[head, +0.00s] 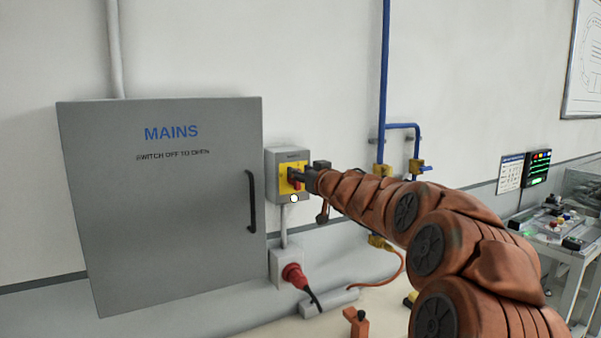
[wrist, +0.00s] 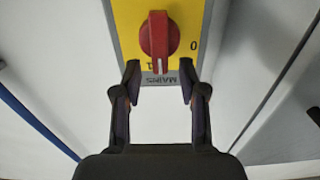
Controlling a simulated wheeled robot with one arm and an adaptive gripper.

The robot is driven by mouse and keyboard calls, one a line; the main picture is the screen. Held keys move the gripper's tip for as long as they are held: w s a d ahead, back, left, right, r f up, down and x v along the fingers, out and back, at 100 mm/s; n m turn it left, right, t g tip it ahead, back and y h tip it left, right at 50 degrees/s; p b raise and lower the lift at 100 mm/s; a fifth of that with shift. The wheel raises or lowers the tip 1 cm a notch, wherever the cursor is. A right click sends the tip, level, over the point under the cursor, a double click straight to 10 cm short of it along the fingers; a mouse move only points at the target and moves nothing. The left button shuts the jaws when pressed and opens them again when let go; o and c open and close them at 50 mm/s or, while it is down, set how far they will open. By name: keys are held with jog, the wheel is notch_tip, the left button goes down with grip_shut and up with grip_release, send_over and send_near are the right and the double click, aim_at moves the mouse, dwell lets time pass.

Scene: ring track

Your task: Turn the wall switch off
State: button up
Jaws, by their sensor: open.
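The wall switch is a grey box (head: 287,156) with a yellow plate and a red rotary knob (head: 294,184), just right of the MAINS cabinet. In the wrist view the red knob (wrist: 159,36) lies lengthwise up and down the picture, its pointer end toward the "I" mark (wrist: 150,65). The "0" mark (wrist: 193,46) is to its right. My gripper (wrist: 160,76) is open, its two fingertips apart near the plate's lower edge in that view, with the knob beyond them and not between them. In the head view my gripper (head: 307,177) is close at the switch and partly hides it.
The grey MAINS cabinet (head: 160,220) with a black handle (head: 251,202) stands left of the switch. A socket with a red plug (head: 293,275) is below. Blue pipes (head: 384,80) run on the wall to the right. A workbench (head: 560,225) stands at far right.

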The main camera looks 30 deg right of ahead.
jog(key=shift+w, duration=0.2)
jog(key=shift+c, duration=0.4)
grip_shut()
